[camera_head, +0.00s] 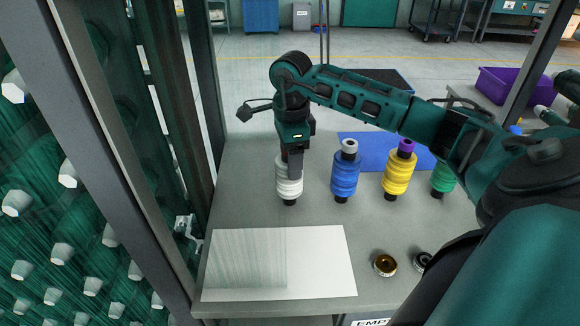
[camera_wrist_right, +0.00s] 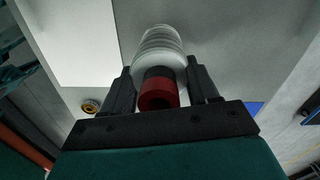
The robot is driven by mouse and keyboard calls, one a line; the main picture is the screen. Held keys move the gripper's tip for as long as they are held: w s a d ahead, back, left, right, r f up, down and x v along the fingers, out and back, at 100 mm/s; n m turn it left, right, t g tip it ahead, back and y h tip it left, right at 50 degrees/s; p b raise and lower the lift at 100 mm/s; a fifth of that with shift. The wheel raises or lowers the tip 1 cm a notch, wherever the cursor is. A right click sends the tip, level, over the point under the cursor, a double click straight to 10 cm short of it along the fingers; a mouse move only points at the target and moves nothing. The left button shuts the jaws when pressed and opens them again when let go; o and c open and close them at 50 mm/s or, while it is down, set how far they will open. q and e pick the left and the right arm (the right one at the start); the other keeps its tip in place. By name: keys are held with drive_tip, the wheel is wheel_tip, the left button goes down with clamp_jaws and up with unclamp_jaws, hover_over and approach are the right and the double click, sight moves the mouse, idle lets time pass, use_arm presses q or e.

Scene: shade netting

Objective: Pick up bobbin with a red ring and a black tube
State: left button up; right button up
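A white bobbin (camera_head: 287,188) stands upright on the grey table, at the left end of a row of bobbins. In the right wrist view this bobbin (camera_wrist_right: 160,45) shows a red ring (camera_wrist_right: 158,94) on the end of a black tube. In the head view its top is hidden by my right gripper (camera_head: 292,162), which points down over it. In the wrist view the fingers of my right gripper (camera_wrist_right: 160,90) stand on either side of the ring and tube, with narrow gaps showing. My left gripper is not in view.
A blue bobbin (camera_head: 345,174) with a grey ring, a yellow bobbin (camera_head: 398,174) with a purple ring and a partly hidden green bobbin (camera_head: 442,180) stand to the right. A white sheet (camera_head: 320,262) lies in front. A small brown ring-shaped part (camera_head: 384,264) lies beside it. Dark posts rise at left.

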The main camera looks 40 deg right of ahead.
clamp_jaws()
idle(0.3)
